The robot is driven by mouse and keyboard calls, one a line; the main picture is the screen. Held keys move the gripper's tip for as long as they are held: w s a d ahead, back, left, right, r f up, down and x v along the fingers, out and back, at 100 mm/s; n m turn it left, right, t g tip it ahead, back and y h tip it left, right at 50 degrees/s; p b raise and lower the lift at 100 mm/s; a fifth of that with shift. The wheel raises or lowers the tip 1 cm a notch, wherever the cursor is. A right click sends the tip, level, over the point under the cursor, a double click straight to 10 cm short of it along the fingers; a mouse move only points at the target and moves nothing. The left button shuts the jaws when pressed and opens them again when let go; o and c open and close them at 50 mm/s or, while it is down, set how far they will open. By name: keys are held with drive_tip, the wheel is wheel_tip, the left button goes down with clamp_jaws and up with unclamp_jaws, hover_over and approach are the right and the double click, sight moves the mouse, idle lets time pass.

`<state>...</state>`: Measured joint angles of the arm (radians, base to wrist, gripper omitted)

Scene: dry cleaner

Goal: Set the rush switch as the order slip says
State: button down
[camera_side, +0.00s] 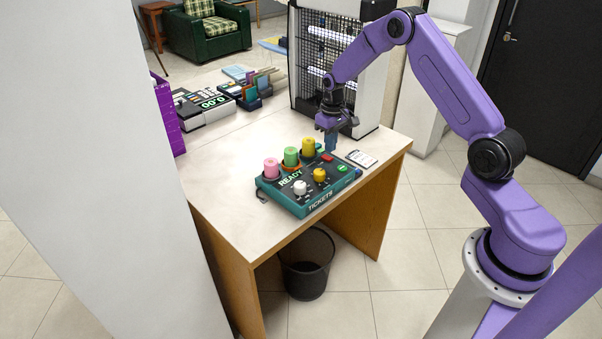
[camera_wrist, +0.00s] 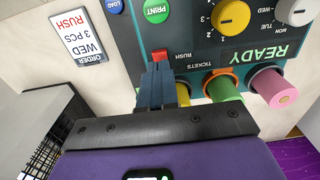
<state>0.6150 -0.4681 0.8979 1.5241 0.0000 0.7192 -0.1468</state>
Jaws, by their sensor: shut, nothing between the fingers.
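The teal ticket machine (camera_side: 315,205) sits on the counter, its display reading READY. Its rush switch is a small red piece (camera_wrist: 159,55) beside the word RUSH; it also shows in the side view (camera_side: 327,158). Its set position is not clear. The order slip (camera_wrist: 80,36) lies beside the machine and reads WED, 3 PCS, and RUSH in red; it also shows in the side view (camera_side: 361,158). My gripper (camera_wrist: 157,72) is shut and empty, pointing down, with its fingertips close to the red switch. I cannot tell whether they touch it.
The machine also has a yellow knob (camera_wrist: 233,14), a white knob (camera_wrist: 296,11), a green PRINT button (camera_wrist: 156,10) and a blue LOAD button (camera_wrist: 114,5). Pink, green and yellow rolls (camera_side: 308,147) stand along its back. A wire-fronted cabinet (camera_side: 321,60) stands behind my gripper.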

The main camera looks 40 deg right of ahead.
sight(329, 159)
drive_tip(key=shift+r, duration=2)
drive_tip(key=s+a+r+n, duration=0.3)
drive_tip(key=s+a+r, duration=0.2)
drive_tip(key=s+a, duration=0.4)
drive_tip(key=s+a+r+n, duration=0.3)
drive_tip(key=s+a+r, duration=0.35)
drive_tip(key=a, duration=0.45)
drive_tip(key=s+r+n, duration=0.2)
drive_tip(key=s+n, duration=0.4)
drive_tip(key=s, duration=1.6)
drive_tip(key=shift+s+d+n, duration=0.25)
drive_tip(key=shift+s+n, duration=0.05)
drive_tip(key=shift+s, duration=0.1)
